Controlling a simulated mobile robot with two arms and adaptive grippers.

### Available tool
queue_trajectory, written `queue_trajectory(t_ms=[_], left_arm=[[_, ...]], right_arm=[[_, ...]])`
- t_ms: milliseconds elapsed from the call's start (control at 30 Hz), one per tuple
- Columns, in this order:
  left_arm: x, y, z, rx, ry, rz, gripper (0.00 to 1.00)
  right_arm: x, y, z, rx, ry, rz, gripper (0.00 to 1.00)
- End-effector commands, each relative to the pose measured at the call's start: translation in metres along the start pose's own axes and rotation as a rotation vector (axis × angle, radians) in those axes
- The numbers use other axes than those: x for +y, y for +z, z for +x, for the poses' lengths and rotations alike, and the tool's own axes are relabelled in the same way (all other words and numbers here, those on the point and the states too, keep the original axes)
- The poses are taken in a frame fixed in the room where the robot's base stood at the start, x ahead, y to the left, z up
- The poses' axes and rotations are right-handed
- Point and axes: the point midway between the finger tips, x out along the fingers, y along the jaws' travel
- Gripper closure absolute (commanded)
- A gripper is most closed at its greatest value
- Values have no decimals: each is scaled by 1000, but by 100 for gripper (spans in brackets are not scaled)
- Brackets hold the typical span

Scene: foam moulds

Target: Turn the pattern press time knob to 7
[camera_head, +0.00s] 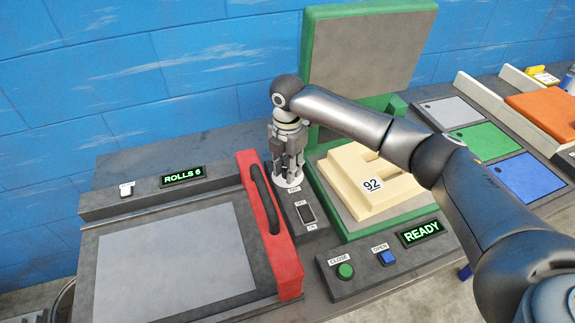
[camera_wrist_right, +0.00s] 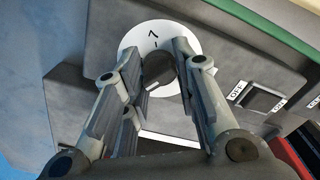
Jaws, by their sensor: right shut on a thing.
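The time knob (camera_wrist_right: 160,72) is a dark knob on a white round dial (camera_wrist_right: 130,44). A 7 with a short tick stands at the dial's top edge in the wrist view. My right gripper (camera_wrist_right: 160,75) is shut on the knob, with a finger on each side. In the head view the right gripper (camera_head: 288,172) points down over the white dial (camera_head: 288,184) and hides the knob. A small white mark shows between the fingers, but I cannot tell the knob's exact setting. My left gripper is not in view.
An OFF/ON switch (camera_head: 305,213) sits in front of the dial. The press with its green frame (camera_head: 385,228) stands right, holding a cream mould (camera_head: 350,180) marked 92. Its display (camera_head: 422,232) reads READY. A machine with a red bar (camera_head: 285,255) and ROLLS 6 display (camera_head: 183,176) stands left.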

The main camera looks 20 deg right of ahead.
Motion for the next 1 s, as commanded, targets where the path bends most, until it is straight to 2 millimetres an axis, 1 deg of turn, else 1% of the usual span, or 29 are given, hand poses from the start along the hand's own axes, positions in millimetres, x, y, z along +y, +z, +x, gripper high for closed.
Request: queue_trajectory(t_ms=[33,267,500,700,1000], left_arm=[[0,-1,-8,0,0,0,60],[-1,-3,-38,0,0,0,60],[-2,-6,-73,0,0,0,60],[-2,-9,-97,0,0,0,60],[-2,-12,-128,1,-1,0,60]], right_arm=[[-1,-1,-3,3,-3,18,97],[-1,-2,-6,4,-5,165,97],[0,-2,-7,4,-5,387,97],[0,-1,-6,4,-5,578,97],[0,-2,-5,3,-4,863,97]])
